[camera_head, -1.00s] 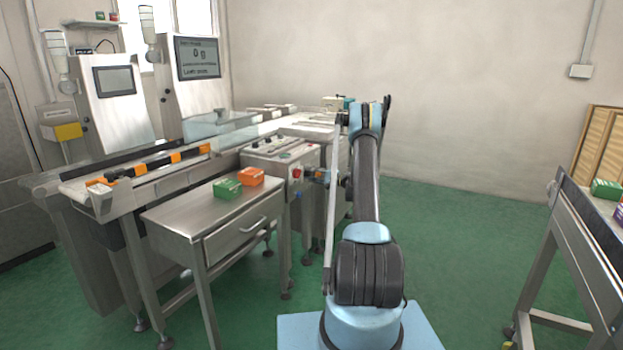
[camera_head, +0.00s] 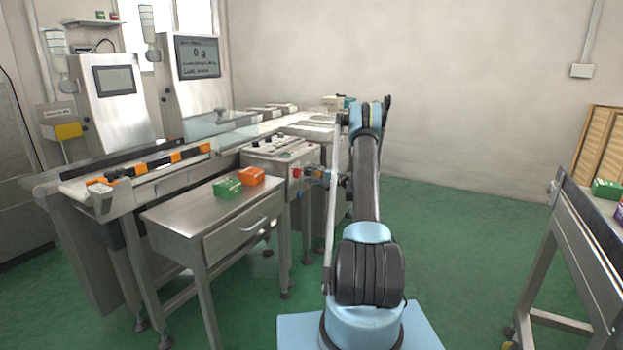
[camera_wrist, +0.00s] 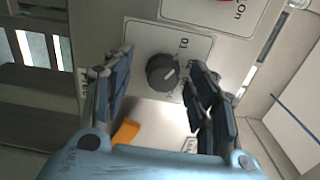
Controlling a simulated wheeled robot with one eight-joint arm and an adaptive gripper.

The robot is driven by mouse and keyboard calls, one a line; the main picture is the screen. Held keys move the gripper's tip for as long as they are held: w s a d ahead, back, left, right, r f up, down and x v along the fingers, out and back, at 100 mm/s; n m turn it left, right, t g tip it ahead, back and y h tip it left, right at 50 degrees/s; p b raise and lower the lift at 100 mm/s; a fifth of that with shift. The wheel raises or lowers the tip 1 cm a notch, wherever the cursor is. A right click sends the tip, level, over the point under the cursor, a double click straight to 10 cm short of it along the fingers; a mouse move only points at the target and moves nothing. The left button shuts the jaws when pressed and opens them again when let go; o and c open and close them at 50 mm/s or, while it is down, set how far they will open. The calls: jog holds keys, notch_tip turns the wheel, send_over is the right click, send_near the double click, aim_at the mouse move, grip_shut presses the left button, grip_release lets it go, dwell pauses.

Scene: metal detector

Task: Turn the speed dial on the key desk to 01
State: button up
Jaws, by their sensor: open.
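The speed dial (camera_wrist: 162,73) is a round dark knob with a light pointer mark, on a pale plate on the desk's face. In the wrist view a label "01" shows just above and right of it. My gripper (camera_wrist: 161,70) is open, with one finger on each side of the dial; no contact is visible.
A steel table (camera_head: 180,215) with a green box (camera_head: 227,188) and an orange box (camera_head: 251,176) stands in front. The green floor (camera_head: 450,225) at right is clear.

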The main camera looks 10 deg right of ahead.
jog(key=shift+d, duration=0.1)
jog(key=v, duration=1.1)
jog(key=shift+s+d, duration=0.2)
jog(key=shift+d, duration=0.1)
jog(key=s+a+r+n+g+h, duration=0.3)
jog(key=s+a+r+g+h, duration=0.15)
jog(key=s+a+r, duration=0.95)
jog(key=s+a+r+n+g+h, duration=0.15)
jog(key=s+r, duration=0.25)
jog(key=s, duration=0.8)
jog(key=s+d+f+n+g+h, duration=0.1)
jog(key=s+f+h, duration=0.15)
jog(key=s, duration=1.25)
jog(key=s+d+f+n+g+h, duration=0.15)
jog(key=s+h, duration=0.25)
jog(key=s, duration=1.2)
jog(key=s+d+f+h, duration=0.2)
jog(key=s+d+f, duration=0.1)
jog(key=s+f, duration=0.3)
jog(key=s, duration=0.2)
jog(key=shift+s+d+f+n, duration=0.2)
jog(key=shift+s+d+n, duration=0.1)
jog(key=shift+d+n, duration=0.1)
